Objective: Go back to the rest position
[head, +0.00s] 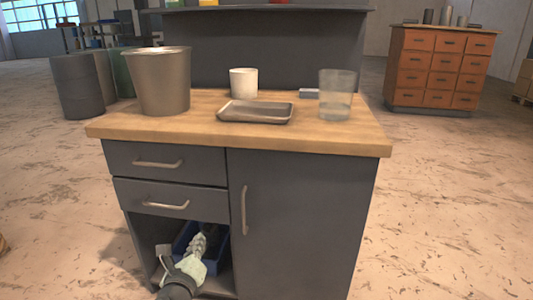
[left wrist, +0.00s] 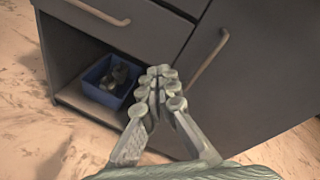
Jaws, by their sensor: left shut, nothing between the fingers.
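My left gripper (head: 198,246) shows at the bottom of the head view, in front of the open lower compartment of the workbench. In the left wrist view its fingers (left wrist: 160,88) are together, with nothing between them. A blue bin (left wrist: 108,84) stands inside the compartment, beyond and to the left of the fingertips, and holds dark grey pieces that I cannot make out. The bin also shows in the head view (head: 219,252), partly hidden behind the gripper. My right gripper is in neither view.
The grey workbench has a wooden top (head: 180,132) bearing a metal bucket (head: 161,82), a white cup (head: 243,83), a metal tray (head: 255,112) and a glass beaker (head: 337,95). Its drawers and door (head: 295,215) are shut.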

